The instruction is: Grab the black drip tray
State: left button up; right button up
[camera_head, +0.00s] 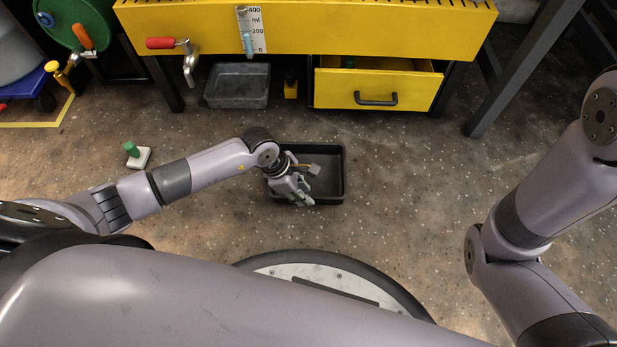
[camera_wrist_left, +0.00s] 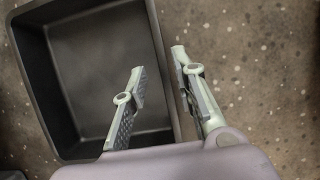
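The black drip tray (camera_head: 343,170) is an empty, rectangular open tray lying on the speckled floor, in the middle of the head view. In the left wrist view the tray (camera_wrist_left: 95,60) fills the left half. My left gripper (camera_head: 297,198) is over the tray's front-left part and hides some of it. In the wrist view my left gripper (camera_wrist_left: 158,59) is open, with one finger over the tray's inside and the other past its side wall, the rim between them. I cannot tell whether either finger touches the wall. My right gripper is out of view.
A grey tray (camera_head: 237,84) stands under the yellow bench (camera_head: 350,30), beside a small yellow object (camera_head: 290,89) and an open yellow drawer (camera_head: 375,88). A green drum (camera_head: 75,22) is at back left. A green-handled object (camera_head: 136,155) lies left on the floor. Floor right of the black tray is clear.

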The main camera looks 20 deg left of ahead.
pick_arm(q)
jog(key=b+x, duration=0.2)
jog(key=x, duration=0.1)
jog(key=shift+d+f, duration=0.1)
jog(key=shift+f, duration=0.25)
jog(key=shift+r, duration=0.1)
jog(key=shift+c, duration=0.5)
grip_shut()
